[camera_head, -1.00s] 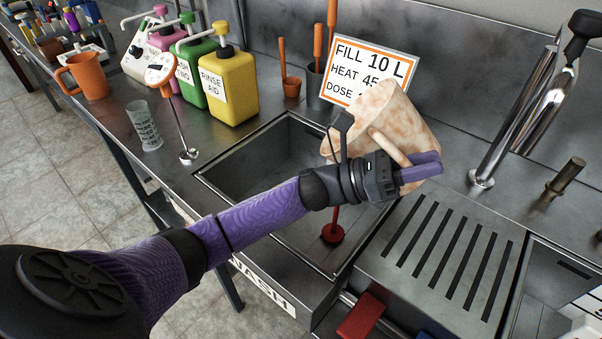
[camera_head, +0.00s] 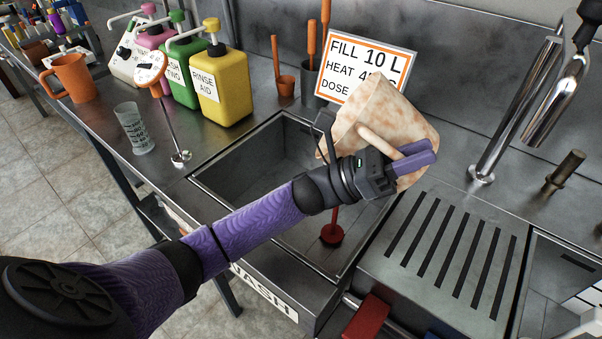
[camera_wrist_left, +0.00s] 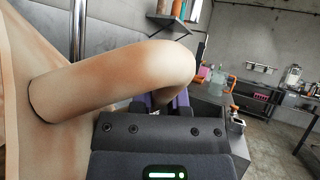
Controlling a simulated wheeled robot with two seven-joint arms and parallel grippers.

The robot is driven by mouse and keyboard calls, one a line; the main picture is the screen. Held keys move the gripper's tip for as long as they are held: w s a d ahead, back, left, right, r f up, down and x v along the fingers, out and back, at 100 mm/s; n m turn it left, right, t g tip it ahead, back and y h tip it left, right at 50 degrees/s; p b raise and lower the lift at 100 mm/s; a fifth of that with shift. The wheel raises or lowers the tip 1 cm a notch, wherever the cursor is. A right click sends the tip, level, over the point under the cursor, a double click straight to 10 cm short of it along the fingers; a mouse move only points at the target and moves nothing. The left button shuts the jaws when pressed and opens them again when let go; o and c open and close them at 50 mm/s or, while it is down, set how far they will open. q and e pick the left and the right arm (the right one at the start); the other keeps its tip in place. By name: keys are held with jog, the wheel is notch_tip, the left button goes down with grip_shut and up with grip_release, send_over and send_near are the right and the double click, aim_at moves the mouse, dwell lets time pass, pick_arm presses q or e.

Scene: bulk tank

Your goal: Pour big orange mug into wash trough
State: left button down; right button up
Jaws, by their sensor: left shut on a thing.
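A large pale mug (camera_head: 375,110) with orange-brown mottling is held tilted above the back right of the wash trough (camera_head: 240,163). My left gripper (camera_head: 412,158) is shut on this mug at its handle side. The mug's thick handle (camera_wrist_left: 120,75) fills much of the left wrist view, close to the jaws. The mug's inside is hidden, and I see no liquid stream. The trough is a sunken steel basin with a "WASH" label on its front. A plain orange mug (camera_head: 70,78) stands upright on the counter at the far left. My right gripper is not in view.
A fill sign (camera_head: 365,68) stands behind the held mug. Pump bottles, including a yellow one (camera_head: 222,90), a clear measuring cup (camera_head: 134,128) and a dial thermometer (camera_head: 152,72) stand left of the trough. A slotted drainboard (camera_head: 440,255) and a tap (camera_head: 520,110) are at right.

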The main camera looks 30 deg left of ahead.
aim_at(381, 141)
pick_arm(q)
jog(key=shift+s+a+r+n+t+h+b, duration=0.25)
jog(key=shift+a+t+h+b, duration=0.15)
jog(key=shift+a+b, duration=0.25)
jog(key=shift+s+a+r+n+t+h+b, duration=0.2)
jog(key=shift+a+t+h+b, duration=0.1)
jog(key=shift+a+h+b, duration=0.25)
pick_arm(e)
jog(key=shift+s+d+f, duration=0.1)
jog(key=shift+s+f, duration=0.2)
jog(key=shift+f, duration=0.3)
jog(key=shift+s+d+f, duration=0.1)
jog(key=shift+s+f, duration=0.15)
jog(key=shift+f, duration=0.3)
